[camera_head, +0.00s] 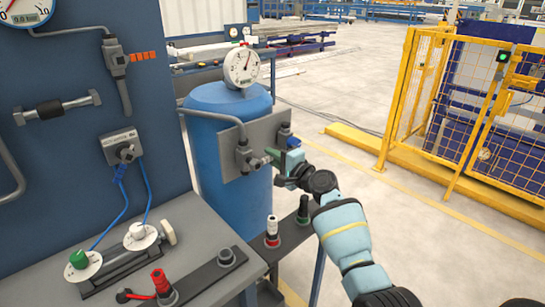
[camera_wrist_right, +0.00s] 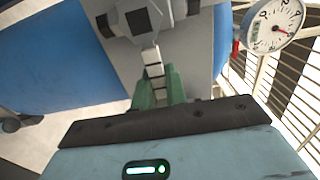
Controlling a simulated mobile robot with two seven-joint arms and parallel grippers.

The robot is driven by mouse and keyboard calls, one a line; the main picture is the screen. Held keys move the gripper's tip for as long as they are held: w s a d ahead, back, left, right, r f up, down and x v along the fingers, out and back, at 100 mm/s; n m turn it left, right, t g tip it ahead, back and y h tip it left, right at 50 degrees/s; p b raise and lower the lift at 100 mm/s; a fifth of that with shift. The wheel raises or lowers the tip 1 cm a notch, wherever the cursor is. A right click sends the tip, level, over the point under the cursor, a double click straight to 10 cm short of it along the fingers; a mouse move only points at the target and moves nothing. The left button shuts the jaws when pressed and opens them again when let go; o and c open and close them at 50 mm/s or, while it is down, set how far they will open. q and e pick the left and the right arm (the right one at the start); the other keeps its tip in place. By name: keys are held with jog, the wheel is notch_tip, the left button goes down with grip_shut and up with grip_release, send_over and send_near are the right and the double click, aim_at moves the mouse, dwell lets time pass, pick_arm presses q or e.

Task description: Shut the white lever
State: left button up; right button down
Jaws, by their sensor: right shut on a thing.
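The white lever (camera_head: 258,162) sticks out from a dark grey valve (camera_head: 243,156) on the grey plate of the blue tank. In the right wrist view the lever (camera_wrist_right: 154,62) runs from the valve body (camera_wrist_right: 140,18) down between the green fingers. My right gripper (camera_head: 273,156) is shut on the lever, with its green fingertips on either side of it. The fingers (camera_wrist_right: 158,88) hide the lever's outer end. My left gripper is not in view.
The blue tank (camera_head: 215,130) carries a round gauge (camera_head: 241,67), also in the right wrist view (camera_wrist_right: 275,25). A second valve with a blue part (camera_head: 284,133) is close by. A grey bench (camera_head: 185,225) with dials stands at left. A yellow fence (camera_head: 470,110) is at right.

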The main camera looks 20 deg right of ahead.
jog(key=shift+f, duration=0.15)
jog(key=c, duration=1.4)
grip_release()
jog(key=shift+c, duration=0.2)
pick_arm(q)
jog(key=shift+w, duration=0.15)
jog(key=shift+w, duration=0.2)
pick_arm(e)
jog(key=shift+s, duration=0.1)
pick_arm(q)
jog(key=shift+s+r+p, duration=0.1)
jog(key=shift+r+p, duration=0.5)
pick_arm(e)
jog(key=v, duration=0.7)
jog(key=shift+s, duration=0.3)
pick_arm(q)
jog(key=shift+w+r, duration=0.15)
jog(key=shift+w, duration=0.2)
pick_arm(e)
jog(key=shift+d, duration=0.1)
